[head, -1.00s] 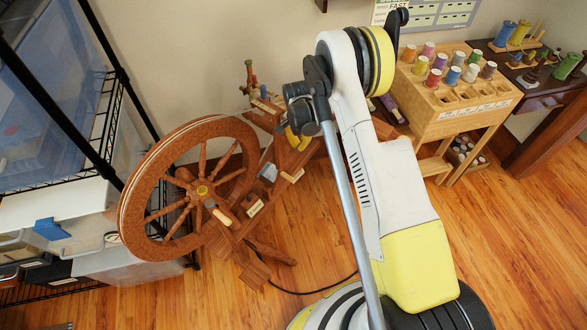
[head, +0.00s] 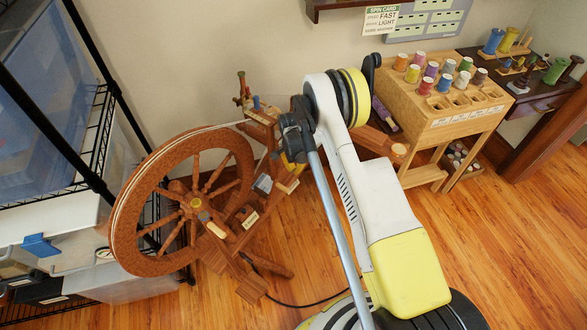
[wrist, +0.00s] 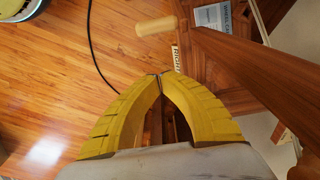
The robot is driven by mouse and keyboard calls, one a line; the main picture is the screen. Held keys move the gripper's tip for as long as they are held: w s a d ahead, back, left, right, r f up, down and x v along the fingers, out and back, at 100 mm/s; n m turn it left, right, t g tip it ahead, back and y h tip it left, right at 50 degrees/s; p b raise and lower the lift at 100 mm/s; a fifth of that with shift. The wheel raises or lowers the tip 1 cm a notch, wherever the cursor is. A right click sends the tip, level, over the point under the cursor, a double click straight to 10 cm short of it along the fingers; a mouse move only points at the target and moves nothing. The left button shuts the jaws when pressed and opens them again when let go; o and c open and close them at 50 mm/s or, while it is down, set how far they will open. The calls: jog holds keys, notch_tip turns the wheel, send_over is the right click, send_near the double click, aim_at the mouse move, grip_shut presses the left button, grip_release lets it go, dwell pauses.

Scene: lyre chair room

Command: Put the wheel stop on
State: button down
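The wooden spinning wheel (head: 120,215) stands on the floor in the left half of the head view. A pale wooden peg (head: 292,187) sticks out beside a grey card (head: 263,185); the same peg (wrist: 157,27) and card (wrist: 213,17) show at the top of the wrist view. I cannot tell for sure which part is the wheel stop. My yellow gripper (wrist: 161,74) has its fingertips together, with nothing visible between them. It hangs above the wheel's frame, apart from the peg.
A wire shelf (head: 100,130) with bins stands close on the left. A wooden thread stand (head: 440,115) and a dark table (head: 530,95) are at the right. A black cable (head: 300,304) lies on the floor. The floor at the lower right is clear.

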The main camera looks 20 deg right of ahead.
notch_tip(320, 180, down, 5)
jog(key=s+a+b, duration=0.2)
jog(key=b, duration=0.1)
jog(key=shift+a+b, duration=0.35)
jog(key=shift+a, duration=0.05)
